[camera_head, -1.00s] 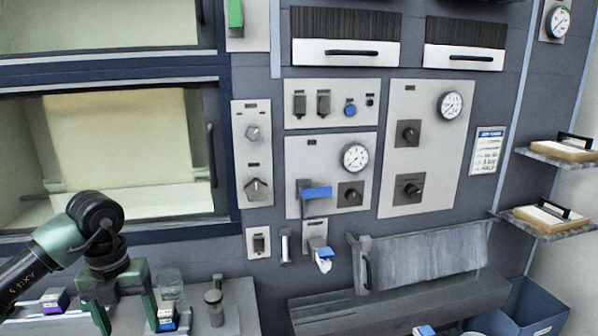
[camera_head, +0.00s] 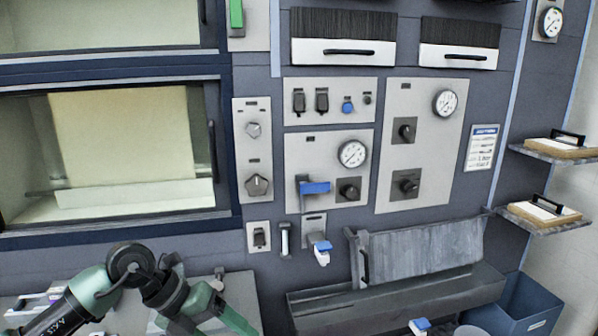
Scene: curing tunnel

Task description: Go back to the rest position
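My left arm, green and black, comes in at the lower left. Its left gripper (camera_head: 228,322) is low in the picture, in front of the grey ledge below the panel. It points down and to the right, and the bottom edge cuts off part of it. I see nothing held in it, but the spacing of its fingers is not clear. My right gripper is out of view.
A grey ledge (camera_head: 240,290) with small items runs behind my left arm. A windowed chamber (camera_head: 125,150) is above it. A blue-handled lever (camera_head: 315,188) projects from the control panel. A trough (camera_head: 400,305) and a blue bin (camera_head: 530,305) are at the lower right.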

